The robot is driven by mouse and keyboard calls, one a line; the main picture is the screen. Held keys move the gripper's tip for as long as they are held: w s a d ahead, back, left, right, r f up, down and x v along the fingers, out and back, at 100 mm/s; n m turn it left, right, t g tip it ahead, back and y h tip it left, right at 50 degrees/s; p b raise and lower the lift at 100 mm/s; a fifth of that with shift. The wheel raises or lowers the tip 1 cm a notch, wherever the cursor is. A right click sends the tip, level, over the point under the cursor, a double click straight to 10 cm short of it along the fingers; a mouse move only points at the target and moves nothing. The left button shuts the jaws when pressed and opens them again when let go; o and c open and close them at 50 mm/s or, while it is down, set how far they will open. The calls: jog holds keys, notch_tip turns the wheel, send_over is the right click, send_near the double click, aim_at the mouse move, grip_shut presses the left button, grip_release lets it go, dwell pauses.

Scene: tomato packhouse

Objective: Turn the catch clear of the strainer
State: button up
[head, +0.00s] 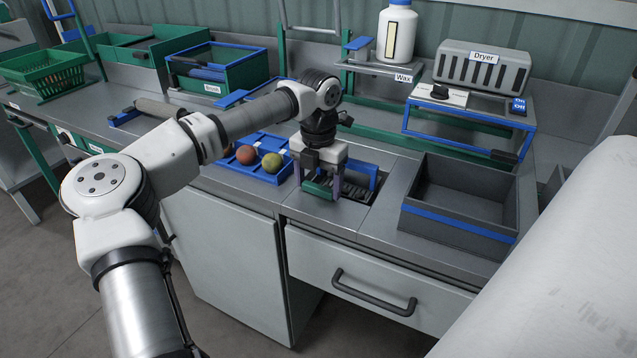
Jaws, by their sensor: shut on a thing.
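My gripper (319,187) points down at the worktop, just right of the blue tray. It is shut on a green piece between its fingers, which looks like the catch (317,190). The strainer (353,192) is a dark slotted grate set in the worktop. A blue bar or handle (368,176) stands over it, just right of my gripper. My gripper and wrist hide much of the strainer and part of the catch, so I cannot tell whether the catch overlaps the strainer.
A blue tray (246,173) with tomatoes lies left of my gripper. An empty grey crate (458,231) with a blue band stands to the right. A dryer (482,68) and a white wax bottle (397,32) stand behind. A drawer handle (372,297) juts out in front below.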

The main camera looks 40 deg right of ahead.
aim_at(318, 186)
jog(key=shift+n, duration=0.5)
jog(key=o, duration=1)
notch_tip(318, 186, up, 14)
jog(key=shift+f+b, duration=0.1)
jog(key=shift+b, duration=0.3)
